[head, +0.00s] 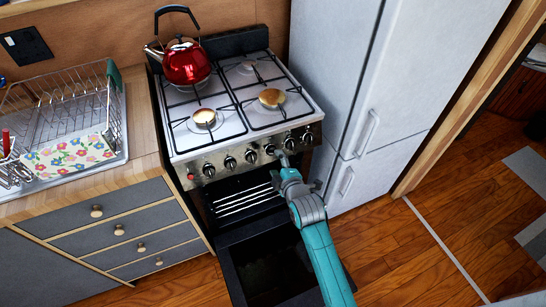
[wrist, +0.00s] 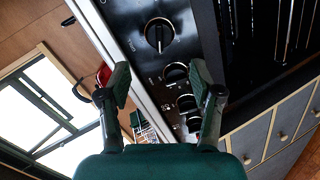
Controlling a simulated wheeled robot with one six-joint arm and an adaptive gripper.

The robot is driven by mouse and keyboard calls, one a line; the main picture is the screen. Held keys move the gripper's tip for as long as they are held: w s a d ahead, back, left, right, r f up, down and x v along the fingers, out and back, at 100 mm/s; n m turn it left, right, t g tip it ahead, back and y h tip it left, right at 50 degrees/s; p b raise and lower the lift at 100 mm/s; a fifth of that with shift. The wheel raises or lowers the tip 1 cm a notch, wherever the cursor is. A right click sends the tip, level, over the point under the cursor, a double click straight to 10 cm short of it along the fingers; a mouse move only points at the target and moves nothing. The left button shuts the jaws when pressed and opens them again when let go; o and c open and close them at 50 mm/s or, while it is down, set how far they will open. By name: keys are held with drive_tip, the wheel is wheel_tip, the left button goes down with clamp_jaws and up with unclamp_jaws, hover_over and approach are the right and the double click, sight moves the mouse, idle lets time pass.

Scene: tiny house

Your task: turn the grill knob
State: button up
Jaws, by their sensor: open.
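A row of several dark knobs (head: 251,156) runs along the stove's front panel; I cannot tell which one is the grill knob. My gripper (head: 282,157) is in front of the right part of this row and partly hides the panel there. In the wrist view my gripper (wrist: 160,68) is open, its two fingers apart with nothing held. A large black knob (wrist: 159,35) shows just beyond the gap between the fingertips, apart from them. More knobs (wrist: 187,103) line up below it, between the fingers.
The oven door (head: 268,270) hangs open below the panel. A white fridge (head: 385,90) stands close on the right, a counter with a dish rack (head: 75,120) on the left.

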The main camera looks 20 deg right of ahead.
drive_tip(key=v, duration=0.4)
drive_tip(key=shift+s+r, duration=0.15)
drive_tip(key=shift+s, duration=0.2)
drive_tip(key=shift+s, duration=0.1)
drive_tip(key=s+a+f+m, duration=0.1)
drive_tip(key=s+f+m, duration=0.15)
drive_tip(key=s, duration=0.85)
drive_tip(key=s+a+f+m, duration=0.15)
drive_tip(key=s+m, duration=0.25)
drive_tip(key=s, duration=0.8)
drive_tip(key=s+r+m, duration=0.3)
drive_tip(key=s+r, duration=0.1)
drive_tip(key=s, duration=0.5)
drive_tip(key=s+a+r+m+y, duration=0.1)
drive_tip(key=s+r+m, duration=0.3)
drive_tip(key=s, duration=0.5)
drive_tip(key=shift+s+a+r+t, duration=0.15)
drive_tip(key=shift+a+r+t, duration=0.2)
drive_tip(key=shift+r, duration=0.3)
